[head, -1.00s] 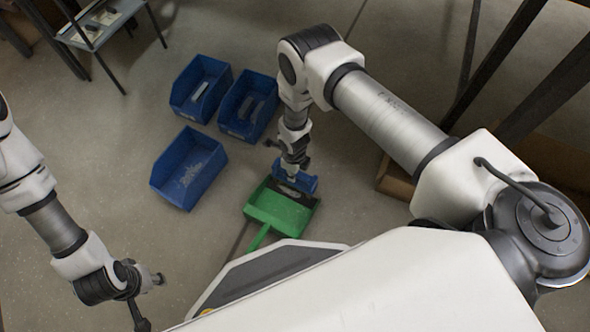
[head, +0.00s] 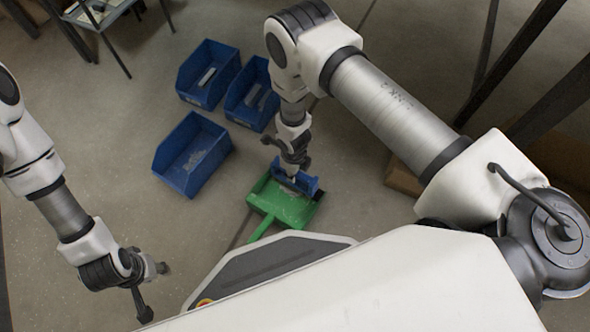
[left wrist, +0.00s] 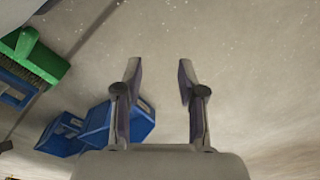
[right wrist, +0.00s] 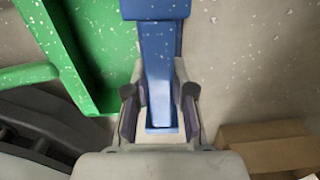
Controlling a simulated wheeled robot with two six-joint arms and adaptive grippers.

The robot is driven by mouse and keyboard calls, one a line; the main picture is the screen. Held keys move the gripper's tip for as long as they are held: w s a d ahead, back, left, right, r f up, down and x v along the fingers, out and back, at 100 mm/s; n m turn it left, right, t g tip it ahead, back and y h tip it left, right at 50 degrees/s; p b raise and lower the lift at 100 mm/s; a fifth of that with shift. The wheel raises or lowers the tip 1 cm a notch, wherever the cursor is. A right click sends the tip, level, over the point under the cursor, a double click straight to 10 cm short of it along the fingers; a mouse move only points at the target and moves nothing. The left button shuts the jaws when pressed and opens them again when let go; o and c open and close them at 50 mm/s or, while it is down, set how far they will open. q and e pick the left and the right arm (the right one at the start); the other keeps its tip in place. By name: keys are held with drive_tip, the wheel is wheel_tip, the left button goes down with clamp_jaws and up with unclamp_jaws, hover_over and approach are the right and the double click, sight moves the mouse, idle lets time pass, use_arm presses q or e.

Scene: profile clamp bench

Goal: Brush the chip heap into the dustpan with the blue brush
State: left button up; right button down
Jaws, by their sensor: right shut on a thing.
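The green dustpan (head: 267,194) lies on the floor below my right arm, its handle towards my base. The blue brush (head: 310,187) is at the dustpan's far edge; whether its bristles touch the pan is hidden. My right gripper (head: 296,165) is shut on the brush's blue handle, as the right wrist view shows (right wrist: 158,60). A greyish patch, perhaps chips (head: 292,208), shows inside the pan; no separate heap is clear. My left gripper (head: 153,290) is open and empty, away from the pan; its parted fingers show in the left wrist view (left wrist: 160,80).
Blue bins (head: 208,75), (head: 250,95), (head: 192,155) stand on the floor left of and beyond the dustpan. A cardboard box (head: 402,177) is to its right. A table (head: 100,15) stands at the far left. Floor between the bins and my left gripper is clear.

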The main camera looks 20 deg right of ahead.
drive_tip(key=shift+s+a, duration=0.65)
drive_tip(key=shift+a, duration=0.15)
use_arm(q)
drive_tip(key=shift+s, duration=0.1)
wheel_tip(320, 180, up, 7)
drive_tip(key=s+p, duration=0.2)
drive_tip(key=p, duration=0.4)
drive_tip(key=shift+s+d+g, duration=0.15)
drive_tip(key=shift+s+g, duration=0.05)
drive_tip(key=shift+g, duration=0.2)
use_arm(e)
wheel_tip(320, 180, up, 6)
use_arm(q)
drive_tip(key=shift+f, duration=0.1)
